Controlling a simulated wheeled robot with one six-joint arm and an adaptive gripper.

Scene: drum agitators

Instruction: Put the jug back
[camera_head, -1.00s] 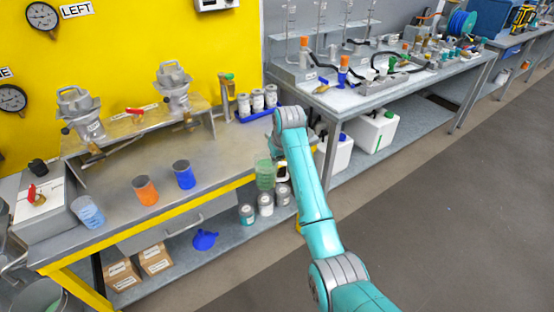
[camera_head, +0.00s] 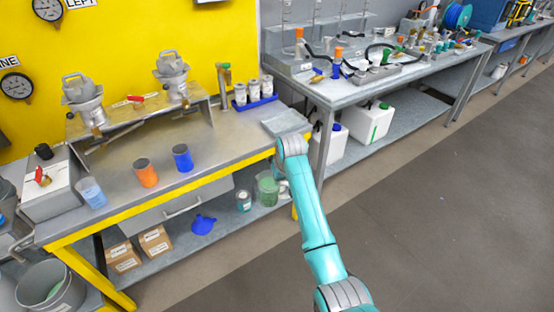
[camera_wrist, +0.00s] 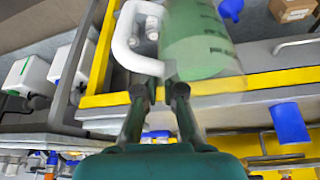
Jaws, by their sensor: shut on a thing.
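The jug is a see-through green vessel with dark print and a white handle. In the head view the jug (camera_head: 267,190) hangs in front of the yellow-edged bench, at the height of its lower shelf. In the wrist view the jug (camera_wrist: 205,38) fills the top middle, with its handle (camera_wrist: 128,40) to the left. My gripper (camera_wrist: 158,88) is shut on the jug at the lower part of the handle. In the head view my gripper is mostly hidden behind my own arm. I cannot tell whether the jug touches anything.
The yellow-edged bench (camera_head: 225,158) holds an orange cup (camera_head: 146,173), a blue cup (camera_head: 183,158) and a pale blue beaker (camera_head: 91,192). A can (camera_head: 244,201), a blue funnel (camera_head: 203,224) and boxes (camera_head: 156,241) sit on its shelf. White canisters (camera_head: 366,124) stand under the right bench. The floor at right is clear.

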